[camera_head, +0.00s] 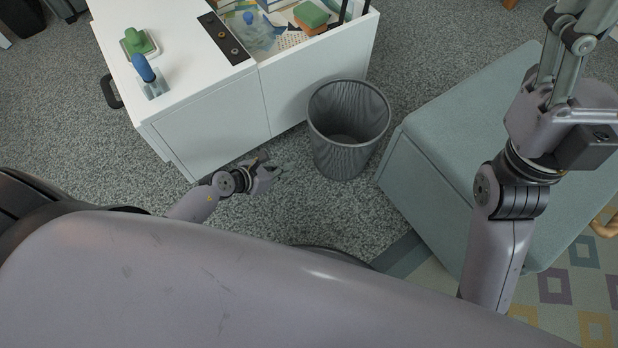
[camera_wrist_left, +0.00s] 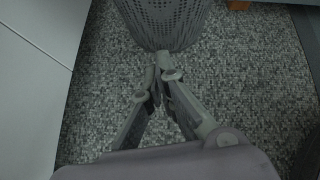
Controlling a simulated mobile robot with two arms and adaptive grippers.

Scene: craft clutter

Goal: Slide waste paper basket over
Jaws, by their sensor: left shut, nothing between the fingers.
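The waste paper basket (camera_head: 346,152) is a dark grey mesh bin. It stands upright on the carpet, between the white cabinet and the blue-green padded block. It looks empty. My left gripper (camera_head: 283,171) is low beside the basket, on its left, with the fingers shut and empty. In the left wrist view the closed fingertips (camera_wrist_left: 164,66) point at the lower wall of the basket (camera_wrist_left: 165,18); I cannot tell if they touch. My right gripper (camera_head: 592,62) is over the block, with its fingertips cut off or unclear at the picture's edge.
The white cabinet (camera_head: 205,120) stands behind and left of the basket, with an open drawer (camera_head: 335,50) of craft items. The blue-green block (camera_head: 430,170) is close on the right. A patterned rug (camera_head: 555,290) lies at lower right. Bare carpet (camera_head: 330,215) lies in front of the basket.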

